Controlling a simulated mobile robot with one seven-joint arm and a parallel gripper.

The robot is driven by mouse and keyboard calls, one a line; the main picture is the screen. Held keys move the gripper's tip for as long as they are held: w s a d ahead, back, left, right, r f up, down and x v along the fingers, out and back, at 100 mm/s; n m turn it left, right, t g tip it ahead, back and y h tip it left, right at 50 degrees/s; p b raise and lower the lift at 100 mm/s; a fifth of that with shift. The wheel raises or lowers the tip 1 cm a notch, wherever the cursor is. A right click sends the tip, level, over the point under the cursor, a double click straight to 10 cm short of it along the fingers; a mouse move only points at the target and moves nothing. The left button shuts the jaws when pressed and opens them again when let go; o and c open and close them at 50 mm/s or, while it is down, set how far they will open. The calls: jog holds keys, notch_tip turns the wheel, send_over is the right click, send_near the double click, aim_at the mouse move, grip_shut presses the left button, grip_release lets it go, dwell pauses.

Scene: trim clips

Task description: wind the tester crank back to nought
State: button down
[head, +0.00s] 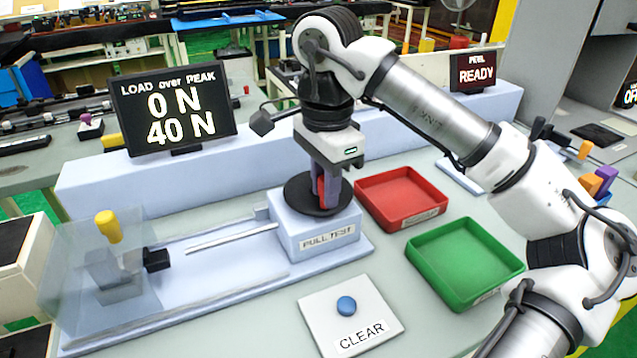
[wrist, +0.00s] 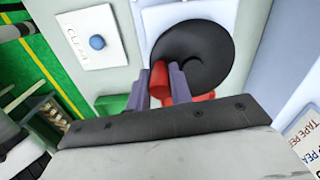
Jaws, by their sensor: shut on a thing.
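The pull tester (head: 318,240) is a pale block labelled PULL TEST, with a black round crank disc (head: 345,197) on top. The disc also shows in the wrist view (wrist: 190,45). My gripper (head: 325,190) points down over the disc, its fingers shut on the red crank knob (wrist: 159,80); the knob is partly hidden by the fingers. The load display (head: 173,107) reads 0 N over a peak of 40 N. A rod (head: 232,239) runs left from the block towards a black jaw (head: 157,260) behind a clear guard with a yellow-topped part (head: 108,226).
A red tray (head: 402,198) and a green tray (head: 464,262) lie right of the tester. A CLEAR plate with a blue button (head: 346,306) is in front. A second display (head: 473,71) reads READY at the back right. A raised pale ledge (head: 110,190) runs behind the tester.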

jog(key=shift+w+d+n, duration=0.15)
jog(key=shift+d+n, duration=0.2)
jog(key=shift+n, duration=0.55)
jog(key=c, duration=1.3)
grip_release()
jog(key=shift+o, duration=0.2)
jog(key=shift+r, duration=0.1)
notch_tip(320, 180, up, 14)
jog(key=p, duration=0.1)
jog(key=shift+f, duration=0.2)
